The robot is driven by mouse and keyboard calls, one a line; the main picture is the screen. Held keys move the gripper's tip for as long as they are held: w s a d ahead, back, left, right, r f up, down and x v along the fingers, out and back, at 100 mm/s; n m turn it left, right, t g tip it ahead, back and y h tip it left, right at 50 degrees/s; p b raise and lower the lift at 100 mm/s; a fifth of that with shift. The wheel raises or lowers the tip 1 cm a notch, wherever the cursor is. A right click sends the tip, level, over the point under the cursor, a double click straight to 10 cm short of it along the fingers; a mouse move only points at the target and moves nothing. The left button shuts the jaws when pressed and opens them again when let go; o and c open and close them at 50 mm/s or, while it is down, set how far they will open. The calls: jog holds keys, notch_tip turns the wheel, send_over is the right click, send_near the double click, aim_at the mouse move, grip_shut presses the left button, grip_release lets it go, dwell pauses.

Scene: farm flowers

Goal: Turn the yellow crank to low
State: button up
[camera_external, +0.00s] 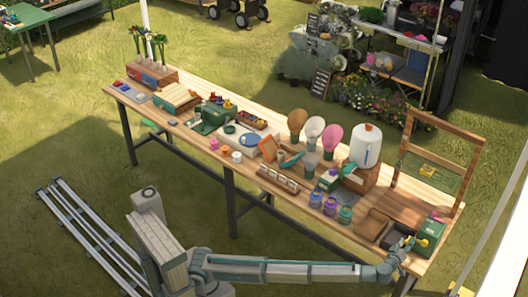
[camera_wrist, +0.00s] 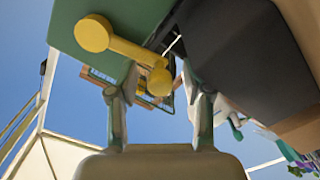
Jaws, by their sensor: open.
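The yellow crank (camera_wrist: 125,48) is mounted on a green box (camera_wrist: 75,20) in the wrist view. Its round hub is at upper left and its arm slants down to a knob (camera_wrist: 160,82) at the lower right. My gripper (camera_wrist: 157,93) is open, with one finger on each side of the knob. I cannot tell whether either finger touches it. In the external view, the crank (camera_external: 422,243) and green box (camera_external: 432,230) are at the right end of the wooden table, with my gripper (camera_external: 404,246) just left of the crank. No low marking is readable.
A wooden tray (camera_external: 371,224) lies left of the green box. A wooden frame with netting (camera_external: 440,143) stands behind it. Colored jars (camera_external: 330,206) and a white dispenser (camera_external: 367,147) are farther left. Open grass lies in front of the table's right end.

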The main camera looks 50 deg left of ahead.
jog(key=s+d, duration=0.2)
jog(key=s, duration=1)
jog(key=shift+w+d, duration=0.1)
